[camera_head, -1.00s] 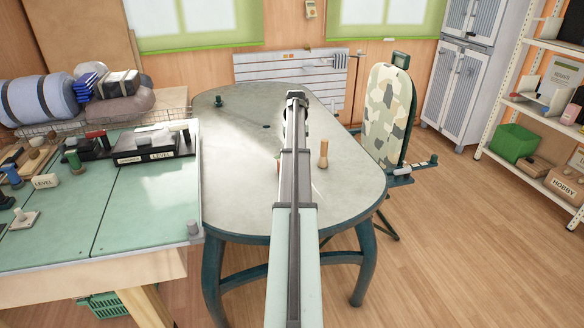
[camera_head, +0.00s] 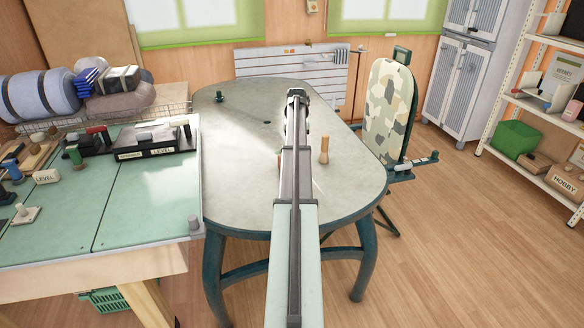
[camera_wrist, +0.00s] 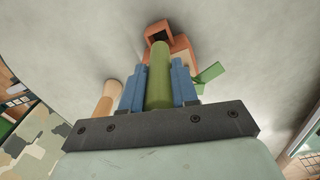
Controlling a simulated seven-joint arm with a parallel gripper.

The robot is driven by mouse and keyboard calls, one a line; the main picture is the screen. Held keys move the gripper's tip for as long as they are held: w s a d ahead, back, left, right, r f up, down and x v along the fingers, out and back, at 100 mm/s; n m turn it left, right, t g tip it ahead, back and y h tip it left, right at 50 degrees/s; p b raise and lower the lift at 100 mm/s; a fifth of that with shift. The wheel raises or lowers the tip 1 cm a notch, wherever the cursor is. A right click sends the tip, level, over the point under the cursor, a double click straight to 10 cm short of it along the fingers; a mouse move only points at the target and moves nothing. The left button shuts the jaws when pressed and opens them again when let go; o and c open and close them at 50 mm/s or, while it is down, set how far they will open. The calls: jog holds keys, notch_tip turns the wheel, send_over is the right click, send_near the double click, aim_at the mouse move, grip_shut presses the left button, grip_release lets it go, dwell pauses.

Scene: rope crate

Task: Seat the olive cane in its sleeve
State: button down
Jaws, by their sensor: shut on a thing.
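The olive cane (camera_wrist: 159,82) is a green rod between the two blue fingers of my gripper (camera_wrist: 158,90) in the wrist view. My gripper is shut on it. The cane points away from the gripper toward an orange-brown sleeve (camera_wrist: 181,45) with a dark square opening, which stands on the grey table. The cane's far end overlaps the near edge of that opening in the picture. I cannot tell whether it is inside or only in front. In the head view my arm hides the cane and nearly all of the sleeve.
A tan wooden peg (camera_head: 324,152) stands on the grey table (camera_head: 235,180) right of my arm, and also shows in the wrist view (camera_wrist: 107,98). A small green piece (camera_wrist: 209,73) sits beside the sleeve. A green-topped bench (camera_head: 150,200) with several items is at left.

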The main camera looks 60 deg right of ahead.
jog(key=shift+f, duration=1.25)
jog(key=shift+f, duration=2.55)
dwell(3.0)
jog(key=c, duration=0.8)
grip_release()
